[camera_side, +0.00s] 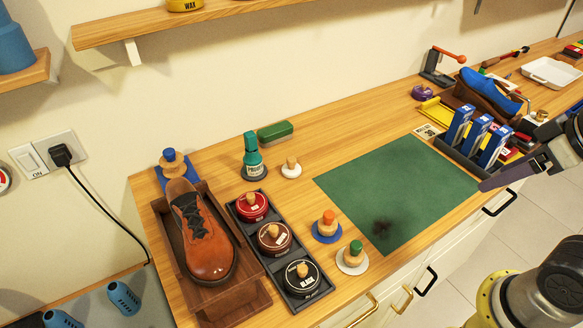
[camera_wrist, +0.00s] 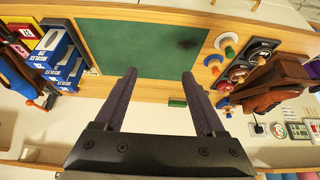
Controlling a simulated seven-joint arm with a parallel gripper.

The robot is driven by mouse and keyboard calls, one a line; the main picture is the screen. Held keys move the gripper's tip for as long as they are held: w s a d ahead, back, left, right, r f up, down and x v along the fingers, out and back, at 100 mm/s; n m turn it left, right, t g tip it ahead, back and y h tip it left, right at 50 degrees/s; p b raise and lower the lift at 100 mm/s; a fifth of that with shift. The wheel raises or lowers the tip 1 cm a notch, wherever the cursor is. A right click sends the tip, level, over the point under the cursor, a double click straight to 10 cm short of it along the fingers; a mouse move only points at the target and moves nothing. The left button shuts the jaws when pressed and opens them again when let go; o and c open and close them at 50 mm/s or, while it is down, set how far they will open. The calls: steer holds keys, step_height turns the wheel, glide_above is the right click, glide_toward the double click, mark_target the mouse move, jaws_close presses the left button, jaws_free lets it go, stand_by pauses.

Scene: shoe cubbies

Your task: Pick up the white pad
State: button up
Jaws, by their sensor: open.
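A small white round pad with a wooden knob (camera_side: 291,169) sits on the wooden counter in the side view, just right of the green bottle. A second knobbed pad with a pale, whitish base and a green top (camera_side: 352,260) stands near the front edge. My gripper (camera_wrist: 158,82) is open and empty in the wrist view, its two dark fingers spread apart. In the side view one finger shows at the right, by the green mat's right corner, far from both pads. In the wrist view the knobbed pads are small at the right, and I cannot tell the white one clearly.
The green mat (camera_side: 400,185) with a dark stain is otherwise clear. A tray of polish tins (camera_side: 275,238) and a brown shoe (camera_side: 203,240) stand left. A green bottle (camera_side: 253,158), green block (camera_side: 275,131) and orange-topped pad (camera_side: 328,224) are near the white pad. Blue boxes (camera_side: 476,138) stand right.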

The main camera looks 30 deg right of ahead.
steer(key=o, duration=0.3)
